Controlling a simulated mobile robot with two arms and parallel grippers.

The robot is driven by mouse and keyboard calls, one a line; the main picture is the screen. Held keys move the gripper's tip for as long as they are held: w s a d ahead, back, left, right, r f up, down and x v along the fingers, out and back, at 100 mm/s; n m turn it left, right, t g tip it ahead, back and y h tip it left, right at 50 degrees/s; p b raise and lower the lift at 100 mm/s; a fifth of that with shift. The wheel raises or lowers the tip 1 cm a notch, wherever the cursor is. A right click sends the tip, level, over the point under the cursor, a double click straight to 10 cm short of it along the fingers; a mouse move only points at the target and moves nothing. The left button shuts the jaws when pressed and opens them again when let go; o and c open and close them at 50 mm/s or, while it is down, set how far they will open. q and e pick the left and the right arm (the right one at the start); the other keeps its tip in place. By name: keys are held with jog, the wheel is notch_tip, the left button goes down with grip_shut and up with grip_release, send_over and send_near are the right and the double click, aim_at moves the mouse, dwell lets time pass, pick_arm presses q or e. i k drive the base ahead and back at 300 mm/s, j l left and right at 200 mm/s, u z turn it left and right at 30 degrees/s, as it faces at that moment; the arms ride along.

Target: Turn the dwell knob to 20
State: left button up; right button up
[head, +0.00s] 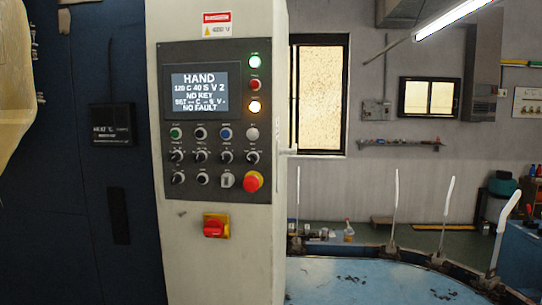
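A dark control panel (216,195) is set in a pale column in the head view. Its screen (204,93) reads HAND, 120 C 40 S V 2, NO KEY, a SET line with dashes, and NO FAULT. Below are black rotary knobs: an upper row with a left knob (177,156), second knob (201,156), third knob (226,156) and right knob (252,157), and a lower row with a left knob (178,178) and second knob (203,178). Their labels are too small to read, so I cannot tell which is the dwell knob. Neither gripper is in view.
A red emergency button (252,181) sits beside a pale switch (227,180) and near the lower knobs. Push buttons lie above the knobs. A red switch on a yellow plate (216,226) is below. A blue round table (370,282) with upright pale forms (397,195) stands right.

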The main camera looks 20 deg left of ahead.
aim_at(174, 157)
jog(key=u, duration=1.35)
